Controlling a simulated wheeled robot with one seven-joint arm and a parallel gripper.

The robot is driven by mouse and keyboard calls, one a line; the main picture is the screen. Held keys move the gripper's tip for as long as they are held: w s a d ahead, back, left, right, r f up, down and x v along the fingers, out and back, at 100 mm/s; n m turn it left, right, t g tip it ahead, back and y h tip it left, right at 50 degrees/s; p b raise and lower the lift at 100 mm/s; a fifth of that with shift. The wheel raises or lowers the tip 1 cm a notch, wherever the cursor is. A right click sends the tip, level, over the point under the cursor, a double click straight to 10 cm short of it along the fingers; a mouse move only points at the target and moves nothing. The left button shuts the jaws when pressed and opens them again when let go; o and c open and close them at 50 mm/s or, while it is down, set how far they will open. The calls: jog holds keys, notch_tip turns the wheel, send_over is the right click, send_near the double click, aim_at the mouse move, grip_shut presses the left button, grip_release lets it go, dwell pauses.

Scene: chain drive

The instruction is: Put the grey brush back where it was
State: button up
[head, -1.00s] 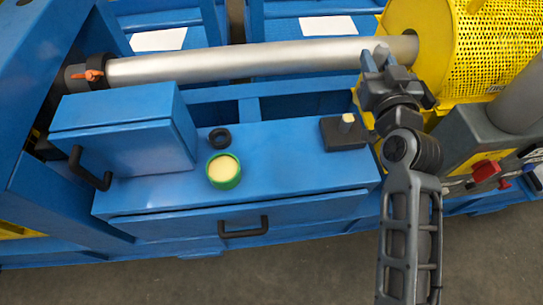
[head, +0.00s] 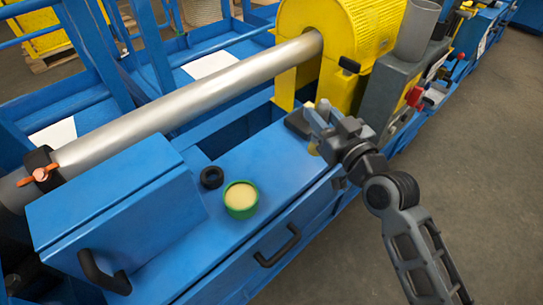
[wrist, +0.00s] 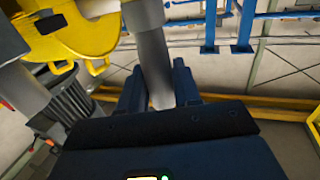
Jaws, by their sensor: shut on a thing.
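My gripper (head: 318,112) is over the right end of the blue bench, beside the dark square block (head: 297,122). In the wrist view its two dark fingers are shut on a grey cylindrical thing (wrist: 153,60), which looks like the grey brush. The brush extends away from the fingers toward the top of that picture. In the head view the brush is mostly hidden by the fingers.
A green-rimmed tin (head: 241,199) and a black ring (head: 212,177) stand on the bench. A blue box with a black handle (head: 115,215) is at the left. The long grey shaft (head: 190,105) and yellow perforated guard (head: 340,45) lie behind. Bench top between tin and block is clear.

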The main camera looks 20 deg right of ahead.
jog(key=w+a+f+p, duration=0.1)
jog(key=w+a+f, duration=0.1)
jog(key=a+f, duration=0.5)
jog(key=shift+w+a+f+p, duration=0.25)
jog(key=shift+w+f+p, duration=0.1)
jog(key=shift+f, duration=0.5)
jog(key=shift+f, duration=0.1)
jog(key=shift+f, duration=0.15)
jog(key=o, duration=1.1)
jog(key=shift+c, duration=0.2)
